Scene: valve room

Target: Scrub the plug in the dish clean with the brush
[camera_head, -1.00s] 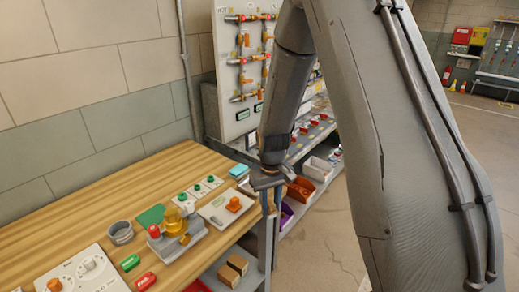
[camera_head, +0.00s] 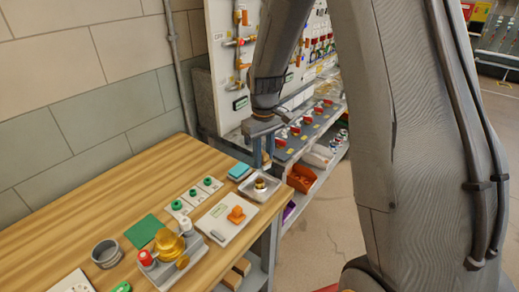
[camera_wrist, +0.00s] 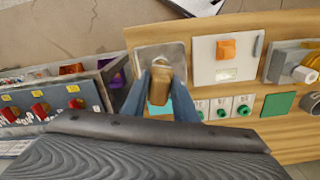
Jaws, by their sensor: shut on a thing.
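A small grey dish (camera_head: 268,196) sits at the right end of the wooden bench. A brass-coloured plug (camera_head: 261,185) with a dark part stands in it. In the wrist view the dish (camera_wrist: 175,52) lies beyond my fingertips. My gripper (camera_head: 263,165) points down just behind and above the dish. Its blue fingers (camera_wrist: 160,75) are shut on a tan-brown piece, apparently the brush (camera_wrist: 159,88). The brush hides the plug in the wrist view. Whether the brush touches the plug cannot be told.
A light blue sponge-like block (camera_head: 239,171) lies behind the dish. To the left are a white panel with an orange knob (camera_head: 237,214), green buttons (camera_head: 192,193) and a valve with a yellow body (camera_head: 168,243). A shelf unit (camera_head: 318,150) with orange and white bins stands beyond the bench's right edge.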

